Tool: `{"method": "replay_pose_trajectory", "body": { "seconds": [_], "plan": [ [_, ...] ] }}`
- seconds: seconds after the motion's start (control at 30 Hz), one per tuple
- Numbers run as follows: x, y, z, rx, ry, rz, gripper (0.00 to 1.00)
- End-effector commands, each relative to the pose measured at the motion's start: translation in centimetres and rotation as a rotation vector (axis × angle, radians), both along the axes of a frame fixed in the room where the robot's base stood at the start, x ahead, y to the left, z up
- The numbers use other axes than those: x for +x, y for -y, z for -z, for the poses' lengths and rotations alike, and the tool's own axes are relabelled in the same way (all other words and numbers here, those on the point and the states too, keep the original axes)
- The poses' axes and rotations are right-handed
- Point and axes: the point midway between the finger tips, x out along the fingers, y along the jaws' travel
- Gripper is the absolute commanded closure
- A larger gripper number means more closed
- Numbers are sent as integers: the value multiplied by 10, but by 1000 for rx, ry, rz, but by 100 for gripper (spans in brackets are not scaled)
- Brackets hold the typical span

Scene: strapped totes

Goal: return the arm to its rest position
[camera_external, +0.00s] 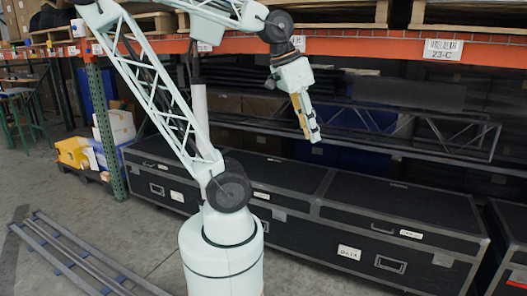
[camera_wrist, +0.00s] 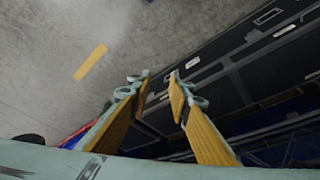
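My gripper (camera_external: 313,132) hangs in the air at the end of my raised arm, tilted down to the right, above and in front of the black cases. In the wrist view, its two fingers with yellow-orange pads (camera_wrist: 158,84) stand apart with a clear gap between the tips. Nothing is between them. In the external view the fingers are seen nearly edge-on. My arm rises from its base, folds at the top and comes down at the wrist; its topmost part is cut off by the frame edge.
Black cases (camera_external: 345,221) line the floor behind my base. An orange rack beam (camera_external: 365,47) with pallets runs above, with dark shelves below it. Metal rails (camera_external: 75,262) lie on the floor at left. Yellow and white boxes (camera_external: 75,152) stand beside the green rack post (camera_external: 107,130).

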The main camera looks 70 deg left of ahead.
Motion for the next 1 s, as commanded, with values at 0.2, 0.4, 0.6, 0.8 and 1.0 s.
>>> {"method": "replay_pose_trajectory", "body": {
  "seconds": [0.2,0.4,0.6,0.8,1.0],
  "plan": [
    [-31,-9,14,11,-32,-31,82],
    [-38,-10,17,14,-39,-38,82],
    [-37,-10,17,14,-39,-38,82],
    [-37,-10,17,14,-38,-38,82],
    [-37,-10,17,14,-38,-38,82]
  ]
}}
